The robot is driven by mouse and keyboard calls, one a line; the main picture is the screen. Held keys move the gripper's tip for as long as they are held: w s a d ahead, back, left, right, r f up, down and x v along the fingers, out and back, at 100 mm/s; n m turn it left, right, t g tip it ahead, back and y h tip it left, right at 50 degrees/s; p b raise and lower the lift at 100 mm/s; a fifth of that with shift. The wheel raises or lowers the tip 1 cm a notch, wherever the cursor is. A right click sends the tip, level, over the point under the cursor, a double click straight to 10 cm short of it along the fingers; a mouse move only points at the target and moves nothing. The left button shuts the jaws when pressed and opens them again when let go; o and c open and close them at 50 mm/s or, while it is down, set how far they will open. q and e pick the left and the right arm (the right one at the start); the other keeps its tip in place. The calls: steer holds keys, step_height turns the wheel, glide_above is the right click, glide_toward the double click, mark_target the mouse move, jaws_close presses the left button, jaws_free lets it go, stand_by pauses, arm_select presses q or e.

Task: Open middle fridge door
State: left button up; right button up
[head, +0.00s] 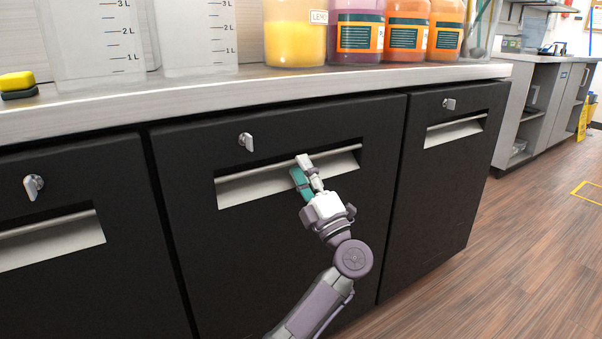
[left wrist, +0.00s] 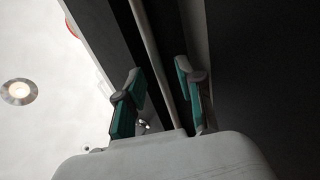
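The middle fridge door (head: 240,255) is black and looks shut, flush with its neighbours. It has a recessed pale slot with a horizontal metal handle bar (head: 250,172) near its top. My left gripper (head: 303,163) is at the right half of this bar, its fingertips reaching into the slot. In the left wrist view, the handle bar (left wrist: 153,55) runs between the two green-padded fingers of my left gripper (left wrist: 158,85). The fingers are apart, with a visible gap on both sides of the bar. My right gripper is not in view.
The left door (head: 90,290) and right door (head: 440,190) have similar handles and silver locks. The metal counter (head: 200,100) above holds measuring containers (head: 200,40), juice jars (head: 295,40) and a yellow sponge (head: 17,82). Wooden floor (head: 520,250) is clear at the right.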

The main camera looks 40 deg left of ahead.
arm_select(q)
steer(key=shift+w+a+r, duration=0.15)
steer(key=shift+a+r, duration=0.05)
steer(key=shift+a, duration=0.1)
jaws_close()
steer(key=shift+d, duration=0.1)
